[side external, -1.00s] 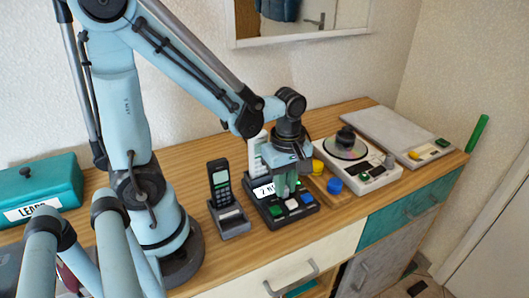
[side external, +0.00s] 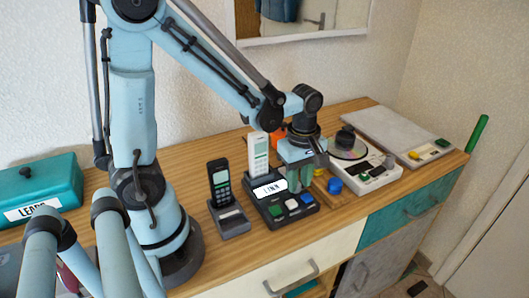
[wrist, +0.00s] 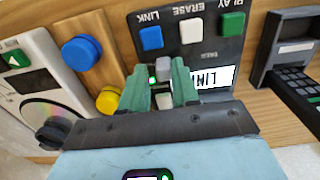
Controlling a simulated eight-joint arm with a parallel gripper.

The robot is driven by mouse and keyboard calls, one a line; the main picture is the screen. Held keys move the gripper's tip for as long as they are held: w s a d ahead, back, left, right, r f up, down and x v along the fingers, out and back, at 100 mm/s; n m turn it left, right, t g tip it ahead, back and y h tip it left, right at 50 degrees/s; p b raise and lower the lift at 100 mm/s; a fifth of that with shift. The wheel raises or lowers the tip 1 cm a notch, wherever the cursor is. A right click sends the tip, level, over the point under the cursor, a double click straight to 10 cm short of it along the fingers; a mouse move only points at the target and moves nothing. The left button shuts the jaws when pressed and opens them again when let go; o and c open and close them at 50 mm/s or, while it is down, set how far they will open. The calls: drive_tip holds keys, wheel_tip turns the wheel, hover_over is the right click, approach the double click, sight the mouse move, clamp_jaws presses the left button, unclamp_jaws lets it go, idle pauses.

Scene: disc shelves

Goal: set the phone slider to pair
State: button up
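The phone base (side external: 292,210) is a black unit with blue, white and green buttons and a white handset (side external: 258,155) upright at its back. Its display (side external: 270,189) reads LINK, and the display also shows in the wrist view (wrist: 214,78). My gripper (side external: 301,179) is low over the base's right side, beside the display. In the wrist view its two green fingers (wrist: 164,68) stand apart, with a small grey knob (wrist: 163,72) between their tips, apparently the slider. I cannot tell whether the fingers touch it. No PAIR marking is readable.
A black phone (side external: 219,182) in a cradle stands left of the base. To the right are a blue knob (side external: 334,186), a disc player (side external: 372,172) and a grey flat panel (side external: 392,130). A teal box (side external: 40,185) is at far left. The front tabletop strip is clear.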

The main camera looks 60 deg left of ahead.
sight(299, 182)
drive_tip(key=o, duration=0.3)
wheel_tip(299, 182, up, 12)
idle(0.8)
drive_tip(key=s+m+t, duration=0.1)
drive_tip(key=m+t, duration=0.1)
drive_tip(key=m, duration=0.4)
drive_tip(key=s+d+f+m+t, duration=0.1)
drive_tip(key=m+t, duration=0.1)
drive_tip(key=m, duration=0.4)
drive_tip(key=f+m+t, duration=0.1)
drive_tip(key=m+t, duration=0.2)
drive_tip(key=m, duration=0.3)
drive_tip(key=shift+s+d, duration=0.25)
drive_tip(key=shift+s, duration=0.15)
